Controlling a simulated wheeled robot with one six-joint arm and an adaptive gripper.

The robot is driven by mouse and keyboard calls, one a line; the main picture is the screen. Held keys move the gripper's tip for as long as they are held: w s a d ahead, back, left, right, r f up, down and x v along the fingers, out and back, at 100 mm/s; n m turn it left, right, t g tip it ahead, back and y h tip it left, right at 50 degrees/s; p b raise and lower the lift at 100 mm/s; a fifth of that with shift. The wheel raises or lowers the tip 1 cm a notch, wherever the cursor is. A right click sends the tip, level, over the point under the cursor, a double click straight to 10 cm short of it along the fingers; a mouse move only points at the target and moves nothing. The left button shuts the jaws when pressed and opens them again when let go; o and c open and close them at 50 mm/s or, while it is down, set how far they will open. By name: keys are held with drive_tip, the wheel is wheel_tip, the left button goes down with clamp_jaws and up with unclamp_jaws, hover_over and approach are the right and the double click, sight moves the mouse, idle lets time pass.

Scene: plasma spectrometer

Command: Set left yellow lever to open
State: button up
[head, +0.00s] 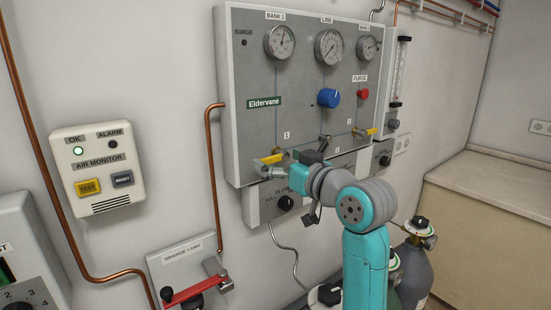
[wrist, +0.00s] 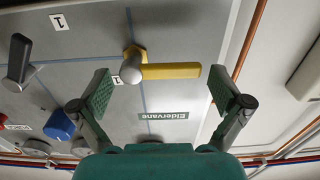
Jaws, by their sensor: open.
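The left yellow lever (head: 271,159) is at the lower left of the grey gas panel. In the wrist view the yellow lever (wrist: 172,71) lies crosswise to the blue line, its handle reaching right from a round silver knob and brass hub. My gripper (wrist: 162,90) is open, with one green-padded finger on each side of the lever. I see no contact between the pads and the lever. In the head view my gripper (head: 286,164) is at the panel's lower left and partly covers the area around the lever.
A right yellow lever (head: 365,132) and a black-handled lever (wrist: 19,58) are on the same panel. A blue knob (head: 329,98), red purge button (head: 363,93) and gauges sit above. A black knob (head: 285,202) is below. Gas cylinders (head: 414,268) stand lower right.

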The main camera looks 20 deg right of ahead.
drive_tip(key=shift+w+a, duration=0.25)
drive_tip(key=shift+w, duration=0.45)
drive_tip(key=c, duration=1.5)
